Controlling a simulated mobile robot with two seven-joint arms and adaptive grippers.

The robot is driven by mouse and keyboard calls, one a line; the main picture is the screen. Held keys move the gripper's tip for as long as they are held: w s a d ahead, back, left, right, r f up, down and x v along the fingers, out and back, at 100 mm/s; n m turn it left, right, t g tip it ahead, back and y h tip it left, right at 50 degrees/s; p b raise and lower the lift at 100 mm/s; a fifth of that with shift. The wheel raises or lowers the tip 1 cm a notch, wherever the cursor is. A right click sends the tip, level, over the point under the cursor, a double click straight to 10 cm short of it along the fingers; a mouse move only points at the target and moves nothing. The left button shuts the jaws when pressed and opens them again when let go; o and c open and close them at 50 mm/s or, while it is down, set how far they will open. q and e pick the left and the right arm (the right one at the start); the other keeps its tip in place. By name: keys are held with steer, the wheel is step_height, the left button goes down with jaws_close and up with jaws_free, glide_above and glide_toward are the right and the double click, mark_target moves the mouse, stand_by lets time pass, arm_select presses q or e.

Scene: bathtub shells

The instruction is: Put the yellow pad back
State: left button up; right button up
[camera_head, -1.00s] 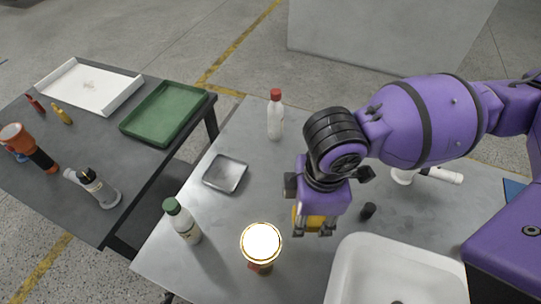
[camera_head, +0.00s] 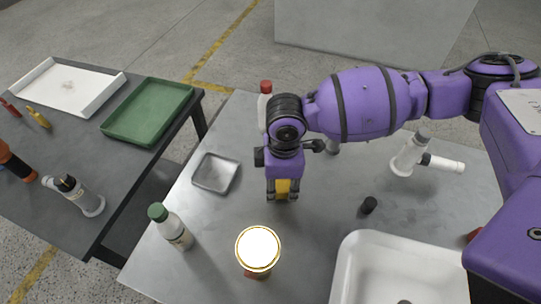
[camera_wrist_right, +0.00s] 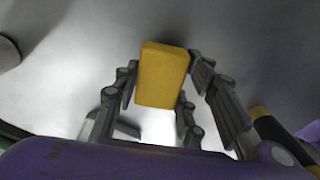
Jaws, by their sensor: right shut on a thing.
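The yellow pad (camera_wrist_right: 161,75) is a small block held between the fingers of my right gripper (camera_wrist_right: 160,95) in the right wrist view. In the head view the right gripper (camera_head: 282,192) points down over the grey table, and part of the pad (camera_head: 283,186) shows between its fingers. I cannot tell whether the pad touches the table. A small square metal tray (camera_head: 215,173) lies empty just left of the gripper. My left gripper is not in view.
A red-capped bottle (camera_head: 265,104) stands behind the gripper. A green-capped bottle (camera_head: 172,228) and a round white-topped jar (camera_head: 257,249) stand in front. A white basin (camera_head: 400,262) and a black cap (camera_head: 369,205) are to the right. A dark side table (camera_head: 75,145) holds a green tray (camera_head: 148,110).

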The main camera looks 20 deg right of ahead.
mark_target(281, 185)
steer(key=shift+f, duration=0.95)
steer(key=shift+f, duration=0.2)
steer(key=o, duration=1)
step_height(281, 185, up, 12)
steer(key=shift+r+p, duration=0.2)
steer(key=shift+p, duration=0.4)
